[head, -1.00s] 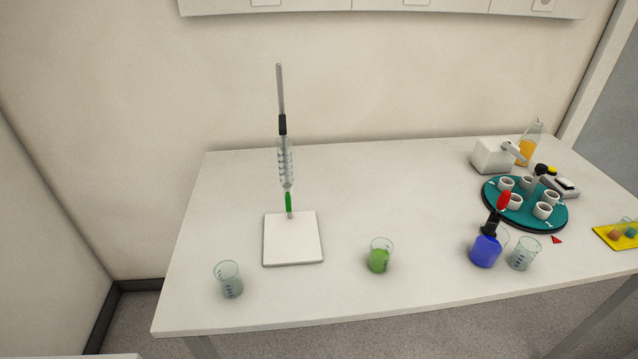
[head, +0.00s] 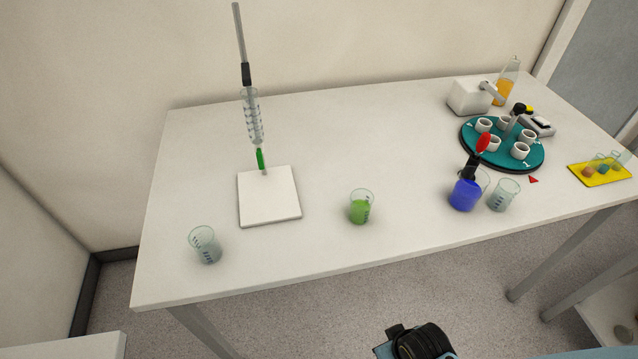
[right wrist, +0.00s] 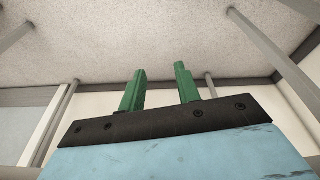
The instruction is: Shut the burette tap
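The burette (head: 254,116), a clear graduated tube on a grey rod with a black clamp (head: 246,74), stands at the left of the table. Its green tap handle (head: 260,159) is below the tube and points nearly upright, in line with it. The white base plate (head: 270,208) lies beneath. My right gripper (right wrist: 159,69) shows in the right wrist view with two green fingers apart and nothing between them. It is away from the burette, and no gripper touches the tap. My left gripper is not in view.
A beaker of green liquid (head: 360,208) and an empty beaker (head: 205,246) stand on either side of the plate. A blue bottle (head: 464,195), another beaker (head: 503,196) and a teal carousel (head: 470,146) with cups are at right. The table's front edge is clear.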

